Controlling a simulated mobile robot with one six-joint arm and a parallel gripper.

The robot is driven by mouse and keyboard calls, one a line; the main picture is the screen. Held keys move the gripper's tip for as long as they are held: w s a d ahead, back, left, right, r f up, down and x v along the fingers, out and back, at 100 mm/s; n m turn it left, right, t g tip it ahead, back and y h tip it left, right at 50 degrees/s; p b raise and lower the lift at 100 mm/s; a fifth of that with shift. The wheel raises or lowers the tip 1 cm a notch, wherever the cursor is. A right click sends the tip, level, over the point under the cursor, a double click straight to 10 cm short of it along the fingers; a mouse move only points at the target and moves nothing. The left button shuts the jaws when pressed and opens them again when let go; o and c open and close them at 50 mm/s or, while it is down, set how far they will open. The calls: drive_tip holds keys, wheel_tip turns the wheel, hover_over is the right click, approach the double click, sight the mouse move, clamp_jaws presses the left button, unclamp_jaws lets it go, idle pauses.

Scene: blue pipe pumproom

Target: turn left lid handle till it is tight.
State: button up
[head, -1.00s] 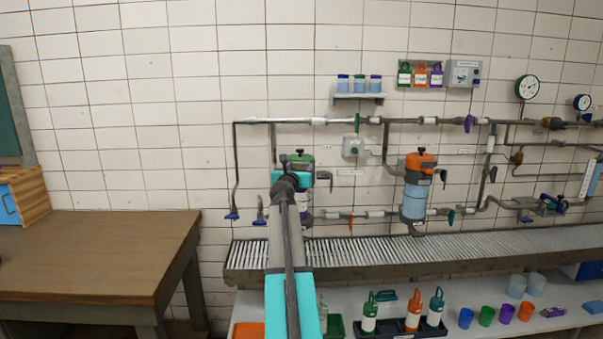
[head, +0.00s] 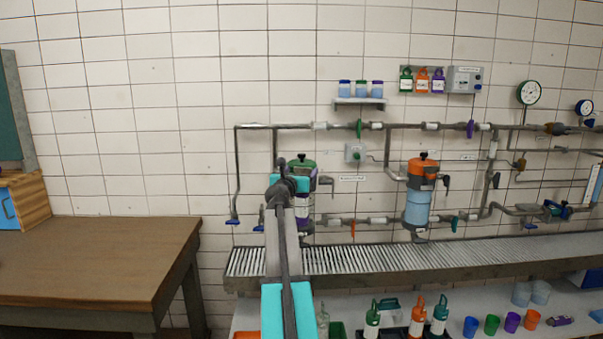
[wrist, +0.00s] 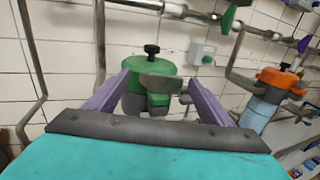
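The left filter housing has a green lid (head: 304,167) with a small black knob on top, on the pipe run at the back wall. In the wrist view, the green lid (wrist: 140,66) and its black knob (wrist: 152,50) are straight ahead. A grey-brown part (wrist: 163,84), perhaps the lid handle, juts toward me below the lid's rim. My gripper (wrist: 157,80) is open, with its purple fingers apart on either side of the housing in the picture. Nothing is gripped, and contact cannot be told. In the head view, my arm covers much of the housing and my gripper.
A second housing with an orange lid (head: 422,168) stands to the right. Pipes with coloured valve handles run around both. A slatted grey shelf (head: 380,262) runs below, with bottles and cups beneath it. A wooden table (head: 95,255) stands at left.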

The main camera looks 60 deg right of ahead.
drive_tip(key=shift+s+a, duration=0.1)
drive_tip(key=shift+a, duration=0.15)
drive_tip(key=b+v, duration=0.1)
drive_tip(key=v, duration=1.2)
idle(0.4)
drive_tip(key=shift+s+f+b, duration=0.1)
drive_tip(key=shift+f+b, duration=0.15)
drive_tip(key=shift+b, duration=1.65)
drive_tip(key=shift+b, duration=0.85)
drive_tip(key=shift+a+r, duration=0.1)
drive_tip(key=shift+r, duration=0.2)
drive_tip(key=shift+x, duration=6.9)
